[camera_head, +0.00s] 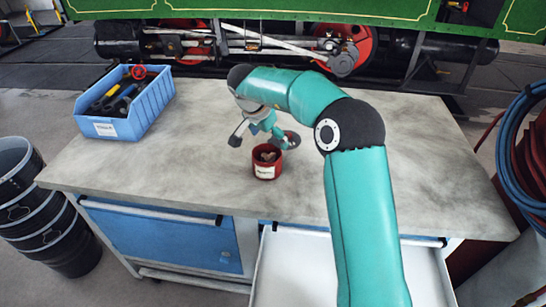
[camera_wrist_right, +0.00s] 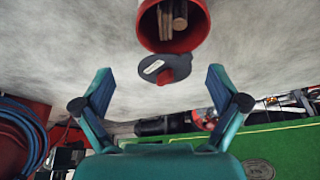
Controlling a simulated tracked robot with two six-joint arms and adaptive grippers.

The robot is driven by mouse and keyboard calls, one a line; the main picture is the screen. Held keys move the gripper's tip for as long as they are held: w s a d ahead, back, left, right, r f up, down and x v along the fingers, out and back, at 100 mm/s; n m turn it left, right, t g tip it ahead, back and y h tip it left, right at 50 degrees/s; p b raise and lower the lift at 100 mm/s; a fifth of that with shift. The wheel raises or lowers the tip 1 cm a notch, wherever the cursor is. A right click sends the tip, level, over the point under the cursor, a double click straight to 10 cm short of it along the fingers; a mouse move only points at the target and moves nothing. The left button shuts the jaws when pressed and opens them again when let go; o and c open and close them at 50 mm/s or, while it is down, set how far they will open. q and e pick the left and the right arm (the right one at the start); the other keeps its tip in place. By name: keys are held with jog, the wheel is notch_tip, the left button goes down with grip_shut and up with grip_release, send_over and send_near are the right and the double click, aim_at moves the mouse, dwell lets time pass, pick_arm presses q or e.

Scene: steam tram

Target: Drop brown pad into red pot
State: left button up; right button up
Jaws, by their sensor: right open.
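A small red pot (camera_head: 264,171) with a white label stands on the grey bench top, and its open mouth shows at the top of the right wrist view (camera_wrist_right: 194,41). Several brown pads (camera_wrist_right: 166,23) stand inside the pot, and they also show in the head view (camera_head: 267,157). A dark grey round lid (camera_wrist_right: 151,68) with a red knob lies on the bench beside the pot. My right gripper (camera_head: 258,133) is open and empty, above the bench just behind the pot; its spread fingers (camera_wrist_right: 160,80) flank the lid in the wrist view. My left gripper is out of view.
A blue bin (camera_head: 143,113) with tools stands at the bench's left. An open white drawer (camera_head: 293,262) juts out below the front edge. Black buckets (camera_head: 50,225) stand left on the floor, a hose reel (camera_head: 522,140) right. The bench's right side is clear.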

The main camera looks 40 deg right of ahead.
jog(key=v, duration=1.1)
jog(key=shift+r, duration=0.4)
jog(key=shift+a, duration=0.15)
